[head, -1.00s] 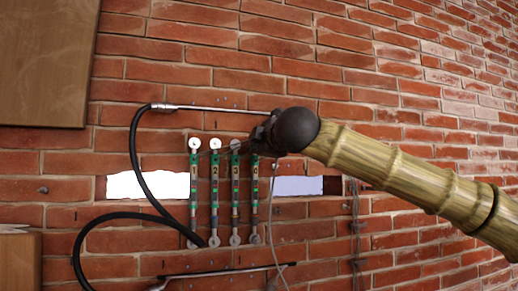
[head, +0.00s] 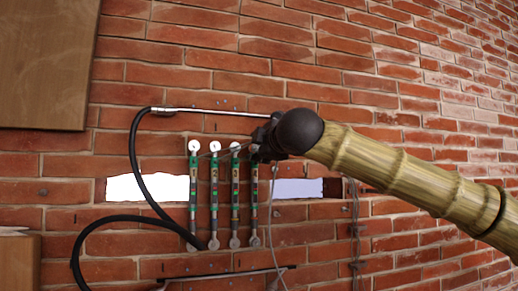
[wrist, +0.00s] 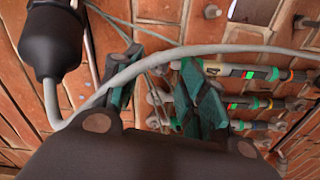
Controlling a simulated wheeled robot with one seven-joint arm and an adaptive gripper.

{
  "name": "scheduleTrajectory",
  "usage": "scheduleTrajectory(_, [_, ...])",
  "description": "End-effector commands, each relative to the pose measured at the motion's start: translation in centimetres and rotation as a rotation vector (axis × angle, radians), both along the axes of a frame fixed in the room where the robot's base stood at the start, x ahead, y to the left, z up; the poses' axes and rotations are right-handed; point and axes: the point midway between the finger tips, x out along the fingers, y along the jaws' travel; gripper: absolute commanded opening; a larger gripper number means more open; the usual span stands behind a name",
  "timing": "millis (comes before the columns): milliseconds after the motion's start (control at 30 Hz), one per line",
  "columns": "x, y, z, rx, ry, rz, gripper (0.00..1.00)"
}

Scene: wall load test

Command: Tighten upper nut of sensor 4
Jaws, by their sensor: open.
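Sensor 4 (head: 254,200) is the rightmost upright green-and-grey strip on the brick wall in the head view. My gripper (head: 262,142) is in front of its top end and hides the upper nut there. In the wrist view my gripper's two teal fingers (wrist: 160,62) stand apart, with no nut visible between them. Several sensor strips (wrist: 258,73) run sideways at right in that view, partly behind the right finger. I cannot tell which of them is sensor 4, nor whether a finger touches its nut.
Sensors 1 (head: 193,185), 2 (head: 214,185) and 3 (head: 235,185) hang close at left. A black hose (head: 139,160) with a metal rod loops beside them. A grey cable (wrist: 230,50) crosses the wrist view near the fingers. A wooden board (head: 45,60) is at upper left.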

Motion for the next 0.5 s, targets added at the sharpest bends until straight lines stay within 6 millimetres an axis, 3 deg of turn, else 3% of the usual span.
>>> scheduleTrajectory(500, [-8.4,-2.8,0.0,-0.001,-0.002,0.0,0.42])
